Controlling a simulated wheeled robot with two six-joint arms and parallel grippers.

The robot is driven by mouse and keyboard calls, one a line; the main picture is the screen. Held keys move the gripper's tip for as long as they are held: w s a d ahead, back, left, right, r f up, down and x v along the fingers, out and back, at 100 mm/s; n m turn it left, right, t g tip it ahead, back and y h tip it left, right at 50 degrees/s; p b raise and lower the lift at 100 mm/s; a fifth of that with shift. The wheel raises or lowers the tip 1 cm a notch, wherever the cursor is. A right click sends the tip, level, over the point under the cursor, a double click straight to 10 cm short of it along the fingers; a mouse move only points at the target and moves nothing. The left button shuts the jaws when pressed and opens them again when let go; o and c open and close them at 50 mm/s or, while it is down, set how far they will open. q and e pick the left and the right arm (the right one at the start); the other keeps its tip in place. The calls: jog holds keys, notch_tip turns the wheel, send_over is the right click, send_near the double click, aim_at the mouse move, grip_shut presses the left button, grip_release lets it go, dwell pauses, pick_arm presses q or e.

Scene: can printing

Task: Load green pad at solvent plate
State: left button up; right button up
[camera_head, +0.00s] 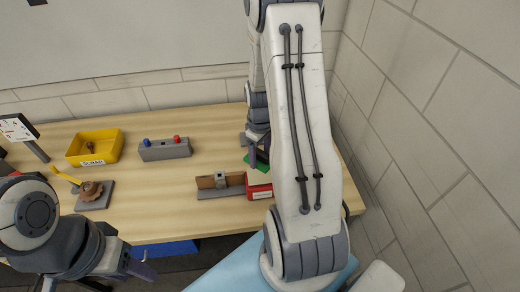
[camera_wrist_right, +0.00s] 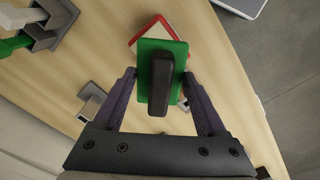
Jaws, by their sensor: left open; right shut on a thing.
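The green pad (camera_wrist_right: 147,55) has a black handle (camera_wrist_right: 160,85) on top. In the head view the pad (camera_head: 257,161) shows only in part, below the right gripper (camera_head: 257,140) and behind my arm. A red-edged block with a pale top (camera_wrist_right: 150,30) shows partly behind the pad in the wrist view; I cannot tell if they touch. A red block (camera_head: 259,191) also stands in the head view. I cannot tell which thing is the solvent plate. My left gripper (camera_head: 138,262) is open and empty at lower left.
A grey and brown fixture (camera_head: 220,185) stands left of the red block. A grey block with blue and red knobs (camera_head: 164,149), a yellow bin (camera_head: 94,147) and a plate with a brown round part (camera_head: 94,194) stand farther left. The table's front middle (camera_head: 165,220) is clear. A wall stands close on the right.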

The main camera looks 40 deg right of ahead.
aim_at(261, 175)
jog(key=shift+f+b, duration=2.55)
jog(key=shift+f, duration=0.45)
jog(key=shift+f+b, duration=0.8)
jog(key=shift+f, duration=0.3)
jog(key=shift+r, duration=0.1)
notch_tip(261, 175, up, 7)
jog(key=p, duration=0.6)
dwell(0.7)
